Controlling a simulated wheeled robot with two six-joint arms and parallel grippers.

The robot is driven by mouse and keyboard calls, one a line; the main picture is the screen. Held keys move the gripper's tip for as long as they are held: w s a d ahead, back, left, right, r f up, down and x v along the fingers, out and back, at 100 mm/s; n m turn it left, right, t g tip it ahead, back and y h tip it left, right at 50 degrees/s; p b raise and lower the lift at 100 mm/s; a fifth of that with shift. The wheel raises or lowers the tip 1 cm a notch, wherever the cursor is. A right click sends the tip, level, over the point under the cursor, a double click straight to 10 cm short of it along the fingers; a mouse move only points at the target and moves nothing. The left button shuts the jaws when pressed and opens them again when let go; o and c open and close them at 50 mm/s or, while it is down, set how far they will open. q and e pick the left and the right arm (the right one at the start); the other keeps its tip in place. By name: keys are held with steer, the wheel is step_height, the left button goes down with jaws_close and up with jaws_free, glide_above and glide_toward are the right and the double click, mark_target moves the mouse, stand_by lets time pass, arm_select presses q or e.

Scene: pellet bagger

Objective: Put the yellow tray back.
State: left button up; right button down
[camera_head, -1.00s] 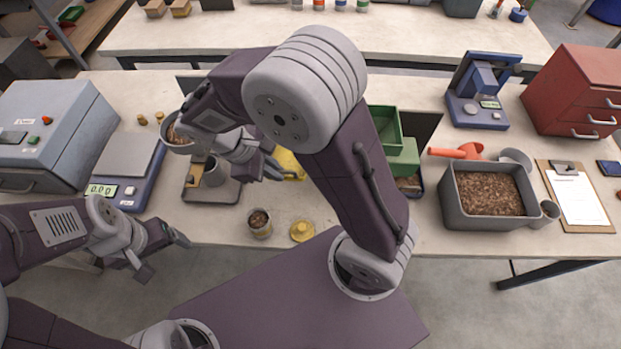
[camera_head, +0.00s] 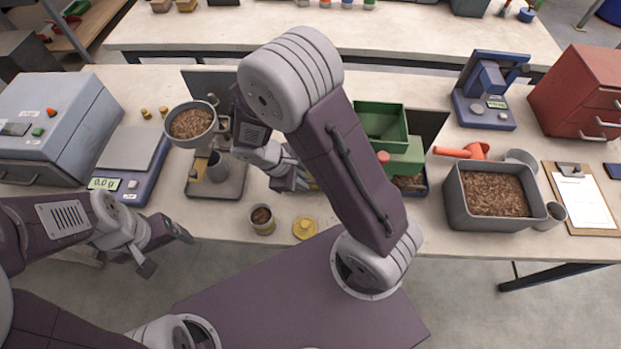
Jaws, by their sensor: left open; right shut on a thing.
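My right gripper (camera_head: 301,181) is shut beside the middle of the bench, its fingers pointing right and down. My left gripper (camera_head: 168,253) is open and empty in front of the bench's front edge, away from the tray.
A pan of pellets (camera_head: 191,124) sits above a grey stand (camera_head: 217,182). A pellet cup (camera_head: 262,220) and round yellow lid (camera_head: 304,228) are near the front edge. A green bin machine (camera_head: 402,155) and grey pellet tub (camera_head: 468,215) stand right of my arm.

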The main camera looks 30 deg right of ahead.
steer(key=shift+s+d, duration=0.1)
steer(key=shift+d, duration=0.85)
steer(key=shift+d+f, duration=0.3)
steer(key=shift+f, duration=0.1)
steer(key=shift+a+f, duration=0.15)
steer(key=c, duration=1.5)
jaws_free()
steer(key=shift+c, duration=0.2)
steer(key=s+a+r+m+t+y+p, duration=0.1)
steer(key=s+r+m+y, duration=0.3)
steer(key=r+m, duration=0.4)
steer(key=a+m+y, duration=0.1)
steer(key=m, duration=0.2)
steer(key=shift+t, duration=0.4)
